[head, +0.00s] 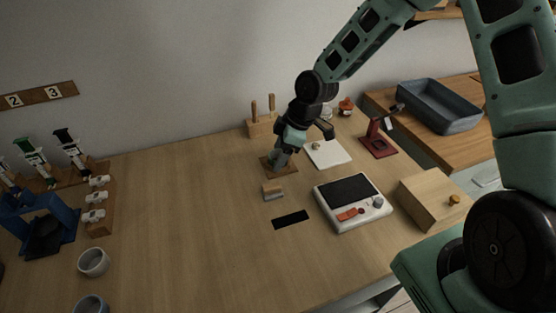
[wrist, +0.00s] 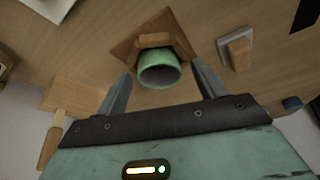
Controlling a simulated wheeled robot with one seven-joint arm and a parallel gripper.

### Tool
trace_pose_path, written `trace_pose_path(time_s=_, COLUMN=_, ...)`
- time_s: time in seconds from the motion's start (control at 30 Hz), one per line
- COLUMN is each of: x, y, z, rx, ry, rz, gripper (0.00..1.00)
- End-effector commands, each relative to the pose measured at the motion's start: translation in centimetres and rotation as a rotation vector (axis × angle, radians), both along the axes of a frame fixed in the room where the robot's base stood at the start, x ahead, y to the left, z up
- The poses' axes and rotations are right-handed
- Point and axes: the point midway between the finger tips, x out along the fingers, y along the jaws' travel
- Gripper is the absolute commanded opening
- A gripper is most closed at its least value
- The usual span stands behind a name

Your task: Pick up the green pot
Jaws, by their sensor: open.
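The green pot (wrist: 159,70) shows in the wrist view as a short round cup with its opening toward the camera. It sits in a wooden holder (wrist: 168,32) on a brown diamond-shaped base (wrist: 124,46). My gripper (wrist: 161,76) is open, with one finger on each side of the pot in the picture; I see gaps between the fingers and the pot. In the head view my gripper (head: 278,160) points down over the brown base (head: 266,161), and it hides most or all of the pot.
A small wood-topped block (head: 272,192) lies just in front of the base. A tool block (head: 262,127) stands behind it, and a white pad (head: 328,153) lies to the right. A white device (head: 352,203) and a wooden box (head: 431,199) are farther right. The table's left middle is clear.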

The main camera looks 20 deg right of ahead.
Motion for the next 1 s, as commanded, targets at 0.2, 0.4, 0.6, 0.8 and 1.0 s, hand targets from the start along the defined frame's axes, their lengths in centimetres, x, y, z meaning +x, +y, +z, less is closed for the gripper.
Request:
trace_pose_path(time_s=0.2, x=0.0, y=0.0, z=0.0, rx=0.0, ry=0.0, rz=0.0, gripper=0.39)
trace_pose_path(time_s=0.4, x=0.0, y=0.0, z=0.0, rx=0.0, ry=0.0, rz=0.0, gripper=0.22)
trace_pose_path(time_s=0.6, x=0.0, y=0.0, z=0.4, rx=0.001, ry=-0.001, rz=0.0, gripper=0.22)
trace_pose_path(time_s=0.8, x=0.1, y=-0.1, z=3.4, rx=-0.001, ry=-0.005, rz=-0.002, gripper=0.22)
trace_pose_path(time_s=1.0, x=0.1, y=-0.1, z=7.4, rx=-0.001, ry=-0.005, rz=-0.002, gripper=0.22)
